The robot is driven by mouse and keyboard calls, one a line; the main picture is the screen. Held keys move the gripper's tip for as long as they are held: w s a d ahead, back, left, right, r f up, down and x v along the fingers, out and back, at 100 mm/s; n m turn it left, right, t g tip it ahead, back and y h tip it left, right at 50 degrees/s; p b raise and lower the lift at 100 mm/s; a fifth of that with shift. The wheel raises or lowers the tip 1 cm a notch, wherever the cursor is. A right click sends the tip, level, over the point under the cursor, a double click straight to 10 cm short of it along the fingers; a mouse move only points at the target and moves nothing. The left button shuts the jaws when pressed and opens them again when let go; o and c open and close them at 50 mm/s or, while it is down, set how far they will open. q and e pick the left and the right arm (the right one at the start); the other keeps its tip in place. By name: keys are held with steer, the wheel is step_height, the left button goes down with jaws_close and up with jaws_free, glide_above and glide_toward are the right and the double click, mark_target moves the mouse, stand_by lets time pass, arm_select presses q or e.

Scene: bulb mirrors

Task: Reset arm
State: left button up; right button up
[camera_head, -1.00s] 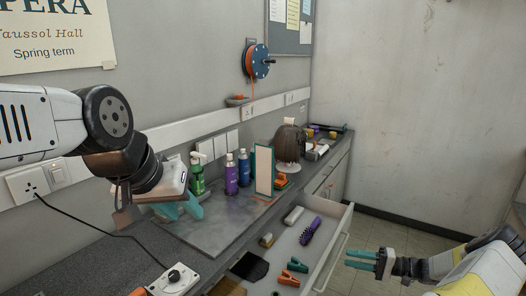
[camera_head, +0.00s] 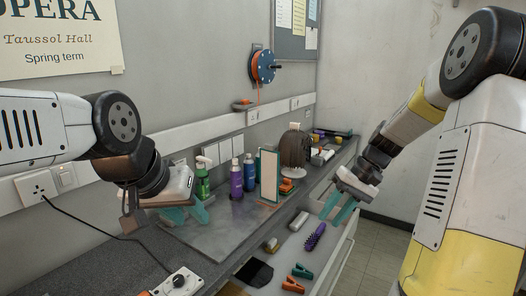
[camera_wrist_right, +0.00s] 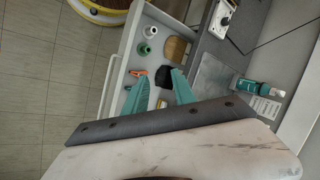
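My left gripper (camera_head: 188,213) has teal fingers and hangs over the grey mat (camera_head: 222,232) on the counter at the left. Its fingers are spread, with nothing seen between them. My right gripper (camera_head: 338,212) points down above the open drawer (camera_head: 343,262). In the right wrist view, its two teal fingers (camera_wrist_right: 158,75) stand apart and empty, with the drawer's contents beyond them. The right forearm comes down from the upper right of the head view.
A framed mirror (camera_head: 269,176), a green spray bottle (camera_head: 202,180), purple bottle (camera_head: 236,180) and blue bottle (camera_head: 249,173) stand on the counter. A brown-haired wig head (camera_head: 294,150) is behind. The drawer holds a purple brush (camera_head: 315,236) and clips (camera_head: 293,284).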

steer(key=s+a+r+t+h, duration=0.2)
steer(key=s+r+t, duration=0.1)
steer(key=s+r, duration=0.3)
steer(key=s+a+r+t+h, duration=0.1)
steer(key=s+a+r+t, duration=0.1)
steer(key=s+r, duration=0.4)
steer(key=s+t, duration=0.1)
steer(key=s, duration=0.3)
steer(key=shift+s+a+t+h, duration=0.35)
steer(key=shift+s+t+h, duration=0.05)
